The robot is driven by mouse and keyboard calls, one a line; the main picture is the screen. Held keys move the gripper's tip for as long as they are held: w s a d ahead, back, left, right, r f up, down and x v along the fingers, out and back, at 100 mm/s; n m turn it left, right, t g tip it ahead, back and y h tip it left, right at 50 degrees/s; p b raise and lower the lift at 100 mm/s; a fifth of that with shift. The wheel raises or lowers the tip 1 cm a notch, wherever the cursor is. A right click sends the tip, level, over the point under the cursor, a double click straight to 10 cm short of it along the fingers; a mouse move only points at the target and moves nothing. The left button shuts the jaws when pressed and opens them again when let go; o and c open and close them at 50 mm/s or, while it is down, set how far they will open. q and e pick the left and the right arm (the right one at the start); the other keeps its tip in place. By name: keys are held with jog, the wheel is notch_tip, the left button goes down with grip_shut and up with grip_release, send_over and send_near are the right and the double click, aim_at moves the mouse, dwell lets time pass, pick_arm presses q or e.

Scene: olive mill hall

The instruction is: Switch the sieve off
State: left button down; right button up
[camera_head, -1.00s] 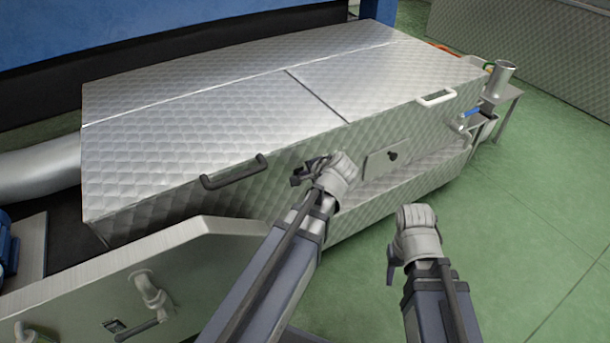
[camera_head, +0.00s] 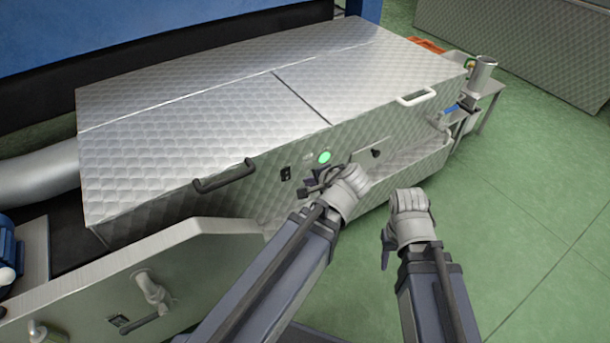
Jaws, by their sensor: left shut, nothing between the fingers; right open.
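The sieve (camera_head: 215,120) is a long box of quilted metal with a lidded top. On its front panel a round green lamp (camera_head: 324,157) is lit. A small black rocker switch (camera_head: 286,173) sits to the left of the lamp. A dark knob (camera_head: 376,153) on a plate is further right. My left gripper (camera_head: 312,184) is shut and empty, in front of the panel just below the lamp and right of the switch. I cannot tell whether it touches the panel. My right gripper (camera_head: 398,222) is open and empty, lower right, away from the sieve over the floor.
A black handle (camera_head: 224,177) and a white handle (camera_head: 416,97) stick out from the lid's front edge. A slanted metal housing (camera_head: 130,285) with taps stands at lower left. A small metal stand (camera_head: 485,95) is at the right end. Green floor lies clear at right.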

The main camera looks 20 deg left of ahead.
jog(key=shift+r, duration=0.25)
jog(key=shift+f, duration=0.1)
jog(key=shift+f+b, duration=0.55)
jog(key=shift+f, duration=0.1)
